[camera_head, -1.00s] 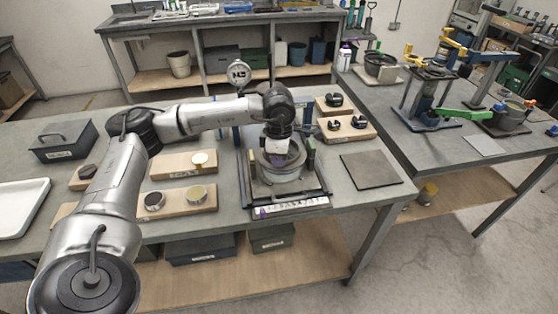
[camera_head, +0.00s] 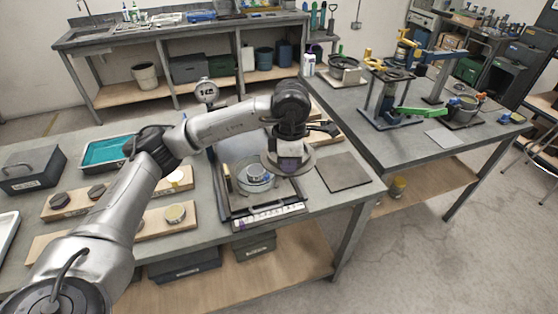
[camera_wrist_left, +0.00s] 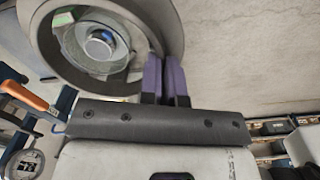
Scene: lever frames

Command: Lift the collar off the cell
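The collar (camera_head: 304,165) is a wide grey ring. My left gripper (camera_head: 289,168) is shut on its rim and holds it raised, above and to the right of the cell. The cell (camera_head: 256,181), a round clear-looking vessel with a pale centre, sits in the dark frame (camera_head: 228,211) on the bench. In the left wrist view the purple fingers (camera_wrist_left: 165,80) pinch the wall of the collar (camera_wrist_left: 42,35), and the cell (camera_wrist_left: 98,42) shows through the ring opening. The collar's far underside is hidden. My right gripper is out of view.
A dark square plate (camera_head: 343,172) lies bare to the right of the frame. Wooden blocks with round parts (camera_head: 175,214) stand at the left, and a teal-lined tray (camera_head: 107,151) behind them. A dial gauge (camera_head: 206,91) stands behind my arm.

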